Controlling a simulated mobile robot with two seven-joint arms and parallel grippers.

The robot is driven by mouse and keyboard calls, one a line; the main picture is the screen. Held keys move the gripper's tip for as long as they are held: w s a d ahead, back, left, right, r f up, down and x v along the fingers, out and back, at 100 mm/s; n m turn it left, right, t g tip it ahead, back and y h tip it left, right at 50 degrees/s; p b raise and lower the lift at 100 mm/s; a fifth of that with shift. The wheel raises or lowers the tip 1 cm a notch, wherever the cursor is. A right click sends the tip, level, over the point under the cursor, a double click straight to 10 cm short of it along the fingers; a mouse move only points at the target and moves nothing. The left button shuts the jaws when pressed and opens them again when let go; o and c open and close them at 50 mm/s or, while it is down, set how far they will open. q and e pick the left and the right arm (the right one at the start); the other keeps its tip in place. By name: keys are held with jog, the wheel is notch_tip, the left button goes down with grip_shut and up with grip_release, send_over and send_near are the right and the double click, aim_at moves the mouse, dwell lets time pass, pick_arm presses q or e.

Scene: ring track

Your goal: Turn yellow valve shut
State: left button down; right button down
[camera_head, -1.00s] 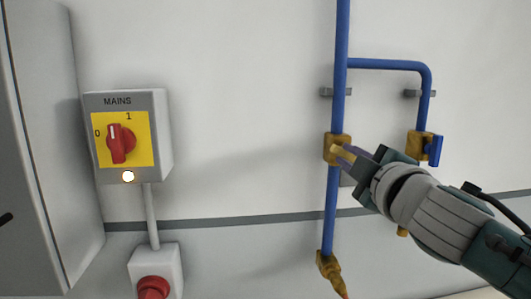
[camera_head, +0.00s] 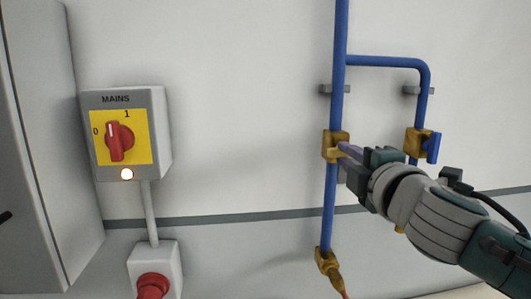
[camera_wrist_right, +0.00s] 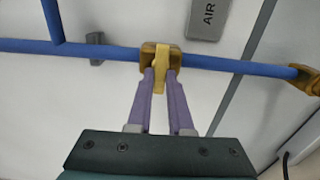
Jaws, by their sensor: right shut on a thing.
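The yellow valve has a brass body (camera_head: 343,138) on the vertical blue pipe, with a yellow lever across its front. In the right wrist view the lever (camera_wrist_right: 160,70) lies between the purple fingers and appears to run across the pipe. My right gripper (camera_head: 346,151) is shut on this lever; it also shows in the right wrist view (camera_wrist_right: 161,84). The fingers partly hide the lever in the head view. My left gripper is not in view.
A second valve with a blue handle (camera_head: 433,147) is on the branch pipe, close above my right arm. A brass fitting (camera_head: 326,262) ends the main pipe. The wall between is clear.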

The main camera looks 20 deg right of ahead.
jog(key=c, duration=0.8)
grip_release()
jog(key=shift+s, duration=0.1)
jog(key=b+v, duration=0.1)
jog(key=v, duration=0.8)
jog(key=shift+s, duration=0.4)
